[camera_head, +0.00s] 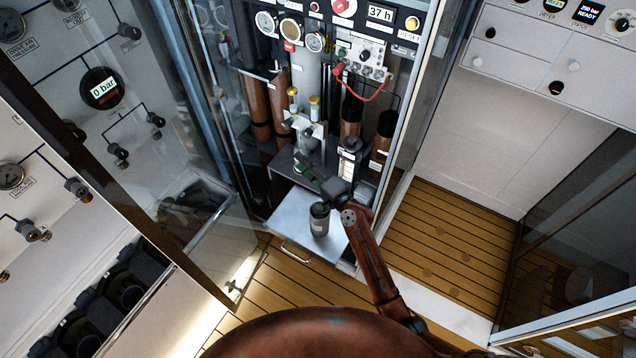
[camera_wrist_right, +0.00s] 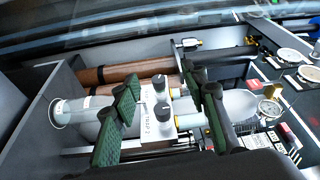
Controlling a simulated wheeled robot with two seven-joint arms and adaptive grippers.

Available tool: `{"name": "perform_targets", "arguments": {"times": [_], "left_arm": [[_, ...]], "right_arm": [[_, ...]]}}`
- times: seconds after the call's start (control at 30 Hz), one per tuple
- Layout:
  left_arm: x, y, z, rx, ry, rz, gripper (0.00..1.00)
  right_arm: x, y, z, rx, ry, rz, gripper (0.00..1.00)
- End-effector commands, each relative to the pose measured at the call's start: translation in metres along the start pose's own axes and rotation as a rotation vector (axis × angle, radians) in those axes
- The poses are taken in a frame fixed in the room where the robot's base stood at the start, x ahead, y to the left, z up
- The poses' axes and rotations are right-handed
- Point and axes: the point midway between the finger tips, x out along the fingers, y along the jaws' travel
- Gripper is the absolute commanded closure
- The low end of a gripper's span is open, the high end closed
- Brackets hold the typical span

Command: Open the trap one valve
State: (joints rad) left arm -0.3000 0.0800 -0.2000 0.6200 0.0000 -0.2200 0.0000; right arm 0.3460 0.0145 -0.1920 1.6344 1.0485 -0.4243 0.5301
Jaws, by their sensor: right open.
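A pale valve block (camera_wrist_right: 155,125) with two black knobs shows in the right wrist view: one knob (camera_wrist_right: 161,82) and another (camera_wrist_right: 162,111). The block's printed label is too small to read surely, so I cannot tell which knob is the trap one valve. The block (camera_head: 310,129) also shows inside the open cabinet in the head view. My right gripper (camera_wrist_right: 165,98) is open, its green-padded fingers on either side of the block and knobs, apparently without gripping them. In the head view my right gripper (camera_head: 308,172) is just below the block. My left gripper is not in view.
Brown cylinders (camera_head: 256,105) and gauges (camera_head: 292,28) fill the cabinet around the block. A red hose (camera_head: 372,92) hangs at the right. A glass door (camera_head: 205,110) stands at the left.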

Motion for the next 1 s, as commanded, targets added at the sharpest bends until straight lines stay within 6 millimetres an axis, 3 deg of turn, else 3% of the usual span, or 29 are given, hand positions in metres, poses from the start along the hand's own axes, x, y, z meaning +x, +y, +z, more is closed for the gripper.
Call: {"name": "perform_targets", "arguments": {"times": [0.5, 0.7, 1.0], "left_arm": [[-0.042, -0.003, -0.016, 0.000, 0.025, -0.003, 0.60], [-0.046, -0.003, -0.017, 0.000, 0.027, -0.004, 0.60], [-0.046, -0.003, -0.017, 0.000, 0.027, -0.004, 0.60]], "right_arm": [[-0.085, -0.027, 0.021, -0.173, -0.031, 0.071, 0.60], [-0.099, -0.028, 0.024, -0.203, -0.037, 0.088, 0.60], [-0.101, -0.028, 0.024, -0.209, -0.037, 0.090, 0.60]]}}
